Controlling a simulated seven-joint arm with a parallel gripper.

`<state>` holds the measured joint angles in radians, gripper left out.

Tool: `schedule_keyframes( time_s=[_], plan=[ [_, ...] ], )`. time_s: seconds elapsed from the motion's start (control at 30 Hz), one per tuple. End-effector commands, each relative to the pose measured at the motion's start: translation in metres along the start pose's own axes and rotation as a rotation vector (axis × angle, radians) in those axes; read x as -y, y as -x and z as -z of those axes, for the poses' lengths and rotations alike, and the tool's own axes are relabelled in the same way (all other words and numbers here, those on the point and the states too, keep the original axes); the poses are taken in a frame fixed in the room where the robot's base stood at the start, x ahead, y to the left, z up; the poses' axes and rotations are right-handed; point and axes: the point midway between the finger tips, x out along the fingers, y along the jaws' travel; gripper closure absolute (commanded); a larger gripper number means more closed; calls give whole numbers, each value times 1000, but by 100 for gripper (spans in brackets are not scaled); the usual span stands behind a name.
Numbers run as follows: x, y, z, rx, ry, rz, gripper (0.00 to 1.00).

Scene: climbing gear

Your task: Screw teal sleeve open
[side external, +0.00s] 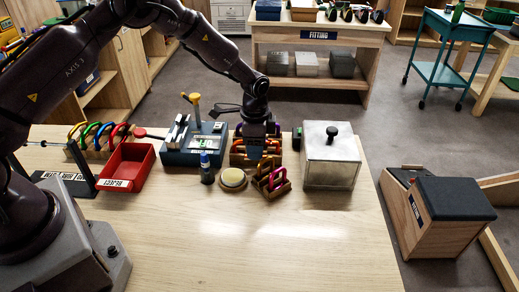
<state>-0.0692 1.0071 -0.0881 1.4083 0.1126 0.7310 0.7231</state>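My gripper (257,150) points down over a wooden rack (238,158) that holds carabiners, near the far edge of the table. Its fingertips are small and dark against the rack, so I cannot tell whether they are open or touching anything. An orange-and-purple carabiner group shows partly around and behind the gripper. A smaller wooden holder (279,191) with pink and yellow carabiners stands just in front of it. I cannot make out a teal sleeve; it may be hidden by the gripper or too small to see. More coloured carabiners (104,132) hang on a rack at the left.
A blue fixture (180,157) with a yellow-topped post stands left of the gripper. A small bottle (206,170), a round dish with a pale yellow pad (233,178) and a red bin (127,165) are nearby. The table's front is clear.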

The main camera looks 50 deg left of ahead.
Motion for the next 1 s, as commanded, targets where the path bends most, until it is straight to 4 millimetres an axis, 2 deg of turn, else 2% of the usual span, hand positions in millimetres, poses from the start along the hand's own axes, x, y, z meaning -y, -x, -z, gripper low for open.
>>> schedule_keyframes(
  time_s=[0.57, 1.0],
  plan=[
    [-1, 21, 0, 0, 0, -1, 53],
    [1, 21, 0, 0, 0, -1, 53]
  ],
)
